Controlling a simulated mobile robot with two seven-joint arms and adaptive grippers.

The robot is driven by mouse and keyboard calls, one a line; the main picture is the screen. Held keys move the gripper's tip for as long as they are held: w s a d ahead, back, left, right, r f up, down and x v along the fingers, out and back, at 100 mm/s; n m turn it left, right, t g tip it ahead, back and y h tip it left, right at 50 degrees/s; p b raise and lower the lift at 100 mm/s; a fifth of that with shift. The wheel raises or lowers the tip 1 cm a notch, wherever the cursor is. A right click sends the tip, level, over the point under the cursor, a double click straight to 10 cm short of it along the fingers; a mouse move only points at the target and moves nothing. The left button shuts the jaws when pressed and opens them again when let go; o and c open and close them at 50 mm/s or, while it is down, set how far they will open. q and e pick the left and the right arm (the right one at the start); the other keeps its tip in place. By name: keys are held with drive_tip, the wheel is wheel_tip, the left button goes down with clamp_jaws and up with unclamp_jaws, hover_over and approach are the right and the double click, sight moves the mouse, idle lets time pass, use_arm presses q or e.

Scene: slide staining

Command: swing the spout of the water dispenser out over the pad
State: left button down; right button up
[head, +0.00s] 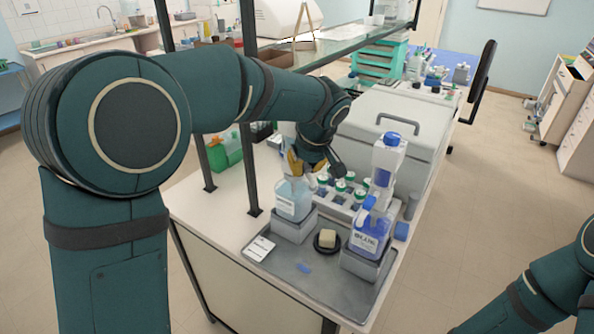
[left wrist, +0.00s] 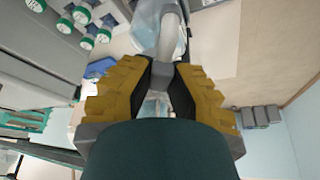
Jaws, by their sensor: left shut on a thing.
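The water dispenser (head: 293,198) is a clear bottle with pale blue liquid on a grey block at the left of the tray. My left gripper (head: 298,168) is at its top, with yellow fingers, and hides most of the spout in the head view. In the left wrist view, the left gripper (left wrist: 163,72) is shut on the grey spout (left wrist: 170,38), with the clear bottle (left wrist: 148,22) behind it. A flat white pad (head: 258,248) with dark marks lies on the tray, in front of the dispenser and to its left. My right gripper is out of view; only its arm shows.
A bottle of dark blue liquid (head: 369,234) stands on another block at the right of the grey tray (head: 300,282). A pale block in a black dish (head: 327,250) sits between. Green-capped jars (head: 351,176) stand behind. A shelf post (head: 250,130) is close left of the arm.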

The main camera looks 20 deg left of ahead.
use_arm(q)
drive_tip(key=shift+w+d+f+n+g, duration=0.15)
drive_tip(key=shift+w+d+n+g, duration=0.3)
drive_tip(key=shift+n, duration=0.55)
drive_tip(key=shift+d+y, duration=0.1)
drive_tip(key=shift+y, duration=0.2)
drive_tip(key=c, duration=0.9)
unclamp_jaws()
drive_tip(key=shift+w, duration=0.1)
drive_tip(key=v, duration=1.2)
drive_tip(key=shift+o, duration=0.2)
